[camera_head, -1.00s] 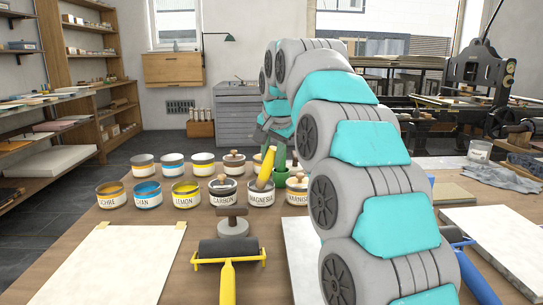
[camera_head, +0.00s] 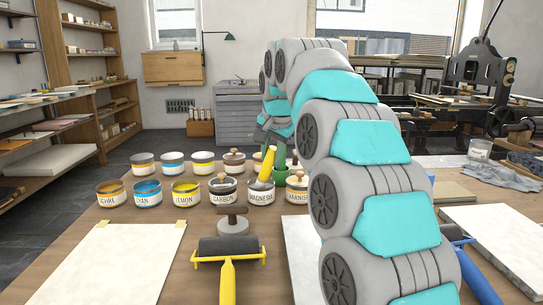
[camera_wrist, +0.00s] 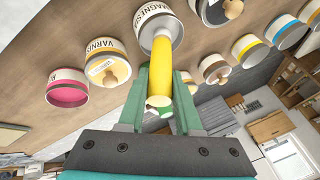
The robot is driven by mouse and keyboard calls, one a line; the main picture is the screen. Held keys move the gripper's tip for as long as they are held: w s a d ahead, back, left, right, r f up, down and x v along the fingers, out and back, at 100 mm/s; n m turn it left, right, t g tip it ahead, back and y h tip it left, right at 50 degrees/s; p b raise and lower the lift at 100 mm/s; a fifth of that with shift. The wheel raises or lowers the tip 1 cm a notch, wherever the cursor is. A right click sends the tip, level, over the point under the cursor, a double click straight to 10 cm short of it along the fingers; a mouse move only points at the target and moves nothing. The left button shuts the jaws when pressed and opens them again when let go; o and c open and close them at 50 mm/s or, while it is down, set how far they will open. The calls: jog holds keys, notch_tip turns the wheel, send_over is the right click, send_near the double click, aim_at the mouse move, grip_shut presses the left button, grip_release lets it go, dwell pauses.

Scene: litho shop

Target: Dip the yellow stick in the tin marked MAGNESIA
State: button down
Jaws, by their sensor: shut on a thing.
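The tin marked MAGNESIA (camera_head: 261,198) stands in the front row of tins, between CARBON and VARNISH. It also shows at the top of the wrist view (camera_wrist: 150,14). The yellow stick (camera_head: 266,166) is tilted, its top leaning right, and its lower end is at the tin's mouth. I cannot tell how deep it reaches. In the wrist view the stick (camera_wrist: 164,60) runs from between my green fingers to the tin's opening. My gripper (camera_wrist: 160,92) is shut on the stick near its upper end. In the head view my arm partly hides the gripper (camera_head: 279,160).
The CARBON tin (camera_head: 223,194) and VARNISH tin (camera_head: 297,196) stand close on either side. More tins stand left and behind. A black roller (camera_head: 228,248) and a round-based wooden-handled tool (camera_head: 232,222) lie in front. A white sheet (camera_head: 115,262) lies at the left.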

jog(key=shift+r+p, duration=1.7)
jog(key=shift+r, duration=0.85)
jog(key=shift+w+r, duration=0.1)
jog(key=shift+r, duration=0.8)
